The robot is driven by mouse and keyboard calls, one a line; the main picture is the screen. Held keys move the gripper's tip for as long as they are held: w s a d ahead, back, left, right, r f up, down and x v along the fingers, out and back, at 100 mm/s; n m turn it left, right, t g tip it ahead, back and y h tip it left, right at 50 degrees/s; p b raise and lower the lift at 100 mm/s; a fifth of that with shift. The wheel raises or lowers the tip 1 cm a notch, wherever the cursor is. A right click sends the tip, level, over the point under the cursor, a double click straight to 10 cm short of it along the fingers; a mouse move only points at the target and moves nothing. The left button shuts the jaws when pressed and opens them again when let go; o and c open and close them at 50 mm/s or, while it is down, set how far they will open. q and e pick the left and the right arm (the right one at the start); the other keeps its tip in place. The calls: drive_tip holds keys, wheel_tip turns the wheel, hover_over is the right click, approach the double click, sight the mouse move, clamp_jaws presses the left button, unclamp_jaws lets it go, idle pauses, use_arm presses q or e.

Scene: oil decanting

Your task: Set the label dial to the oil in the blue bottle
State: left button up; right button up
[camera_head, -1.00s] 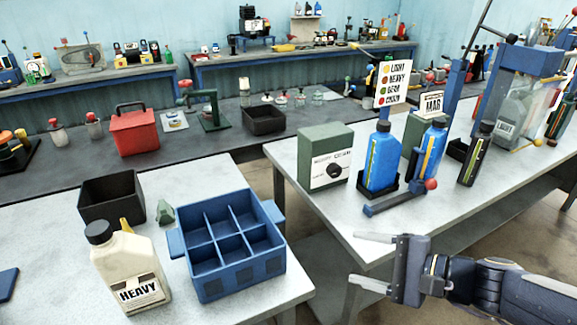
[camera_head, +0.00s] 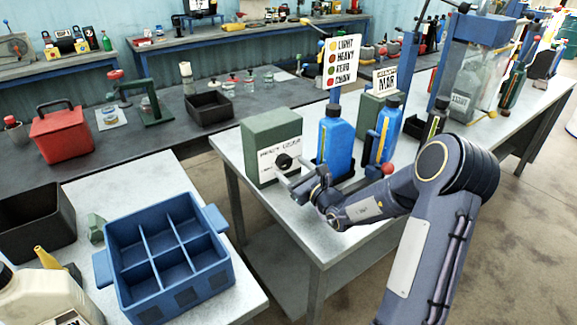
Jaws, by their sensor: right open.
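The label dial is a black knob (camera_head: 284,161) on the white face of a green box (camera_head: 272,134) on the right-hand table. The small writing on that face is too blurred to read surely. A blue bottle (camera_head: 336,143) with a yellowish level strip stands just right of the box. A second blue bottle (camera_head: 388,128) stands farther right. My right gripper (camera_head: 287,176) is open in front of the box face, its fingertips close to the knob. I cannot tell whether they touch it. My left gripper is not in view.
A sign (camera_head: 343,61) with coloured dots lists LIGHT, HEAVY, a blurred third line and CHAIN. A dark bottle (camera_head: 436,118) stands right of the blue ones. A blue divided crate (camera_head: 166,258) and a cream jug (camera_head: 40,300) are on the left table. Bare floor separates the tables.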

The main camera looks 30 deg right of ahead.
drive_tip(key=shift+w, duration=0.75)
drive_tip(key=c, duration=1)
